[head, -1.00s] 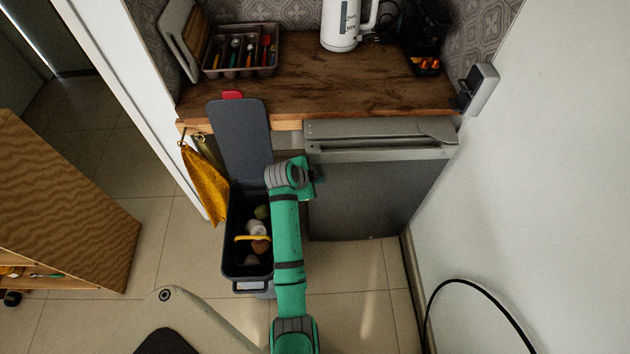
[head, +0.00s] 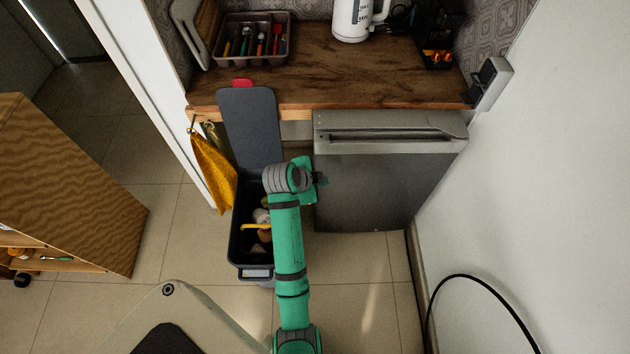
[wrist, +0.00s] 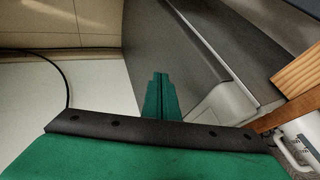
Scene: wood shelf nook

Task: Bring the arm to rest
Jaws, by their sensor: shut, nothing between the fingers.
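My green arm (head: 287,235) reaches forward over the floor, its wrist bent beside the open bin. My gripper (wrist: 158,85) shows in the wrist view with its green fingers together and nothing between them. In the head view the gripper (head: 320,179) is mostly hidden behind the wrist, in front of the grey appliance door (head: 375,185). I cannot tell the exact gap to the door.
The dark bin (head: 243,250) with its lid (head: 250,130) up stands left of my arm, holding several items. The wooden counter (head: 340,85) lies beyond. A yellow cloth (head: 213,172) hangs left. A white wall (head: 520,200) and black cable (head: 468,276) are right.

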